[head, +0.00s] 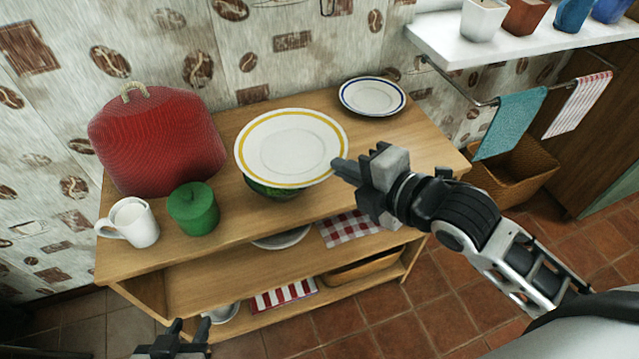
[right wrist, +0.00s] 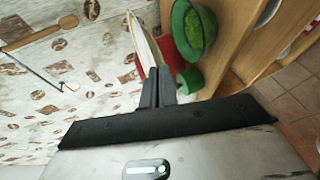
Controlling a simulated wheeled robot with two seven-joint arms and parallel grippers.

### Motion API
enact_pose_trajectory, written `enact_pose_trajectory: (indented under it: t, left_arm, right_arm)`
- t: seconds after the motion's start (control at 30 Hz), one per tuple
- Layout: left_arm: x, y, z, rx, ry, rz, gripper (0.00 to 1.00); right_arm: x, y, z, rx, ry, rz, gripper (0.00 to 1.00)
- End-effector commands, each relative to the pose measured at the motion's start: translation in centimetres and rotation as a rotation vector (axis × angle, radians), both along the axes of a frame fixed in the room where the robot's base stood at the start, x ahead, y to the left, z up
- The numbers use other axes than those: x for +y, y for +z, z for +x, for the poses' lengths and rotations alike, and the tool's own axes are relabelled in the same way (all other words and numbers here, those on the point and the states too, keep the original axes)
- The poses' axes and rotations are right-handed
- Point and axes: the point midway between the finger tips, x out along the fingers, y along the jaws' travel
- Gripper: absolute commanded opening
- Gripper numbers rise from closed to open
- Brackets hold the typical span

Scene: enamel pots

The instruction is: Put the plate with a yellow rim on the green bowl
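The white plate with a yellow rim (head: 291,147) is held out above the shelf top by my right gripper (head: 343,170), which is shut on its right edge. In the right wrist view the plate (right wrist: 145,42) shows almost edge-on, reaching out from the closed fingers (right wrist: 157,84). The green bowl (head: 272,190) is mostly hidden under the plate in the head view. In the right wrist view the bowl (right wrist: 188,32) is beside the plate's underside, with a gap visible between them. My left gripper (head: 187,330) is open and empty, low at the bottom edge.
A red domed cover (head: 155,140), a green cylinder (head: 194,209) and a white mug (head: 132,223) stand to the left. A blue-rimmed plate (head: 372,96) lies at the back right. The wooden shelf top (head: 420,145) is clear at the right.

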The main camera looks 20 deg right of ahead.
Motion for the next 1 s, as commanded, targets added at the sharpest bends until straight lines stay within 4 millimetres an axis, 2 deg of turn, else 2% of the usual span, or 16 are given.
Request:
enact_pose_trajectory:
  t: [0.07, 0.1, 0.2, 0.33, 0.53, 0.73, 1.0]
  left_arm:
    - [0.0, 0.3, 0.0, 0.0, 0.0, 0.001, 0.36]
    - [0.0, 0.1, 0.0, 0.0, 0.0, 0.001, 0.36]
    - [0.1, -0.1, 0.0, 0.001, 0.001, 0.002, 0.36]
    - [0.1, -0.3, -0.1, 0.003, 0.001, 0.003, 0.36]
    - [0.1, -0.5, -0.1, 0.005, 0.001, 0.003, 0.36]
    - [0.1, -0.4, -0.2, 0.008, 0.001, 0.003, 0.36]
    - [0.1, -0.3, -0.2, 0.006, 0.001, 0.002, 0.36]
  right_arm:
    - [0.5, -0.3, 2.2, -0.009, -0.002, 0.008, 0.0]
    - [0.6, -1.5, 2.7, -0.003, -0.004, 0.006, 0.0]
    - [1.0, -3.4, 4.2, -0.003, -0.002, 0.005, 0.0]
    - [1.3, -5.1, 5.5, -0.005, -0.002, 0.004, 0.0]
    - [1.6, -6.4, 6.6, -0.005, -0.001, 0.003, 0.0]
    - [1.5, -9.1, 6.6, -0.002, -0.003, 0.003, 0.0]
    - [1.5, -9.4, 6.6, -0.006, -0.002, 0.002, 0.0]
